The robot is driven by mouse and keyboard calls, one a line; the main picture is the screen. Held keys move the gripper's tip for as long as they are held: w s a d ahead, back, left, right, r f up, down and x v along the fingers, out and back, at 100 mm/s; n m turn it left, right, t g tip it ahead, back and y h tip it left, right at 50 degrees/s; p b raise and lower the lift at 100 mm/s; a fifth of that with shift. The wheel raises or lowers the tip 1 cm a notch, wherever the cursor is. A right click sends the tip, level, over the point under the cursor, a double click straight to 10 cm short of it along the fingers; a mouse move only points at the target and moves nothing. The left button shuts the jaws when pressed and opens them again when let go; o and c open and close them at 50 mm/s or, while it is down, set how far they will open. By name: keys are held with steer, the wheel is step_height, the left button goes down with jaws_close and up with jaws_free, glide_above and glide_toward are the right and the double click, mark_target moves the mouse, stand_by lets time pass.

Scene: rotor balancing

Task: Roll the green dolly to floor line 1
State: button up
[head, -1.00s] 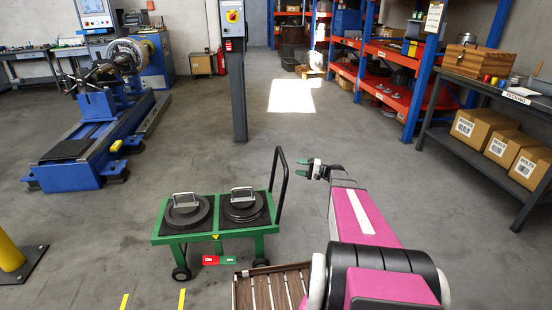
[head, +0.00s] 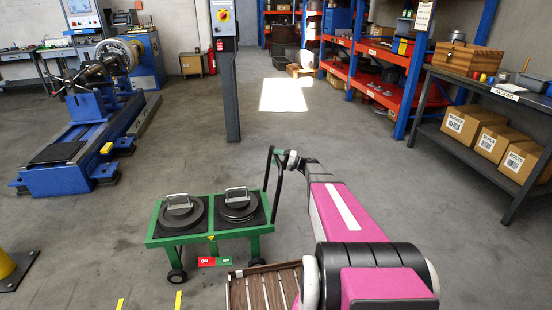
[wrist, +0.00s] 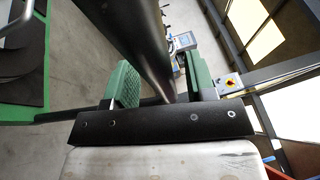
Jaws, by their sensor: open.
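The green dolly (head: 210,234) stands on the floor left of my arm, with a black push handle (head: 278,190) rising at its right end. It carries two stacks of dark discs with metal grips, on the left (head: 180,213) and right (head: 238,204). My gripper (head: 287,159) is at the top of the handle. In the wrist view, its green fingers (wrist: 163,82) are open, with the black handle bar (wrist: 140,40) passing between them. Two short yellow floor lines (head: 178,300) (head: 120,304) show at the bottom edge; I cannot read any number on them.
A red and green ON/OFF plate (head: 214,261) and a slatted wooden tray (head: 265,290) are close in front of the dolly. A grey post (head: 231,98) stands behind it. A blue machine (head: 80,150) is at left, a yellow bollard (head: 8,265) at lower left, a workbench (head: 480,95) at right.

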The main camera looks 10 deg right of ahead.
steer(key=shift+a, duration=0.2)
jaws_close()
steer(key=a, duration=2.1)
jaws_free()
steer(key=v, duration=1)
steer(key=shift+d, duration=0.35)
steer(key=shift+s+f, duration=0.1)
